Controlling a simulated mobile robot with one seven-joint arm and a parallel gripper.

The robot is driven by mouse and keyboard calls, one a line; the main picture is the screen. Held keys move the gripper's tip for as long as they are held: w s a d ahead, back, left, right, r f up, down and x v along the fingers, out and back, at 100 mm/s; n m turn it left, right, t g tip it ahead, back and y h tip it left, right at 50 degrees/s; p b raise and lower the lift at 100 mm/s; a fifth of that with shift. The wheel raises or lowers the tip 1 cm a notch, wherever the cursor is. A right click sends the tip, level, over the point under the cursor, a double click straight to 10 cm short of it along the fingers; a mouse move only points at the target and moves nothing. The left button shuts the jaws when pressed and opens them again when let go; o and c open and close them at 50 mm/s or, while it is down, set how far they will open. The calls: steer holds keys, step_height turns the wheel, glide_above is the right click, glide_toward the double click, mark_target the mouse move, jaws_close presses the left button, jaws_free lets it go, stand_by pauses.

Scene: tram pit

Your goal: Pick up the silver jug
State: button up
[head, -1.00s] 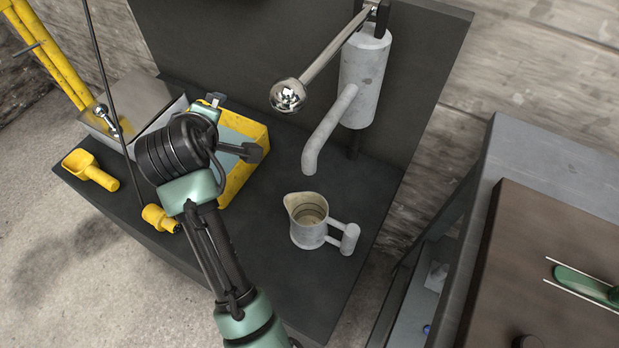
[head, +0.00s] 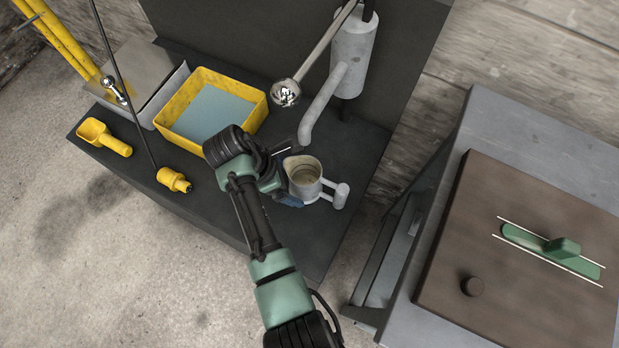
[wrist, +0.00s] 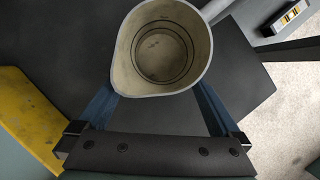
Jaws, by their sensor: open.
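The silver jug (head: 304,176) stands upright on the dark bench under the grey spout, with its handle to the right in the head view. In the wrist view the jug (wrist: 118,70) is seen from above, and its inside looks empty with ring marks. My gripper (head: 292,172) is at the jug's left side in the head view. In the wrist view its two blue fingers (wrist: 158,98) are open, one on each side of the jug's spout end. The fingertips are hidden beneath the rim, and I cannot tell whether they touch the jug.
The grey tap spout (head: 318,108) and a lever with a shiny ball (head: 286,93) hang above and behind the jug. A yellow tray (head: 258,112), a yellow scoop (head: 104,137) and a yellow-ended rod (head: 173,180) are to the left. A cabinet with a brown top (head: 470,215) stands right.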

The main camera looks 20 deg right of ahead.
mark_target(314, 177)
steer(key=shift+d+f, duration=0.2)
steer(key=shift+d, duration=0.7)
steer(key=shift+d+f, duration=0.2)
steer(key=shift+d, duration=0.7)
steer(key=shift+d+f, duration=0.2)
steer(key=shift+d, duration=0.7)
steer(key=c, duration=1.3)
steer(key=shift+r, duration=0.1)
steer(key=shift+c, duration=0.2)
steer(key=shift+r, duration=0.1)
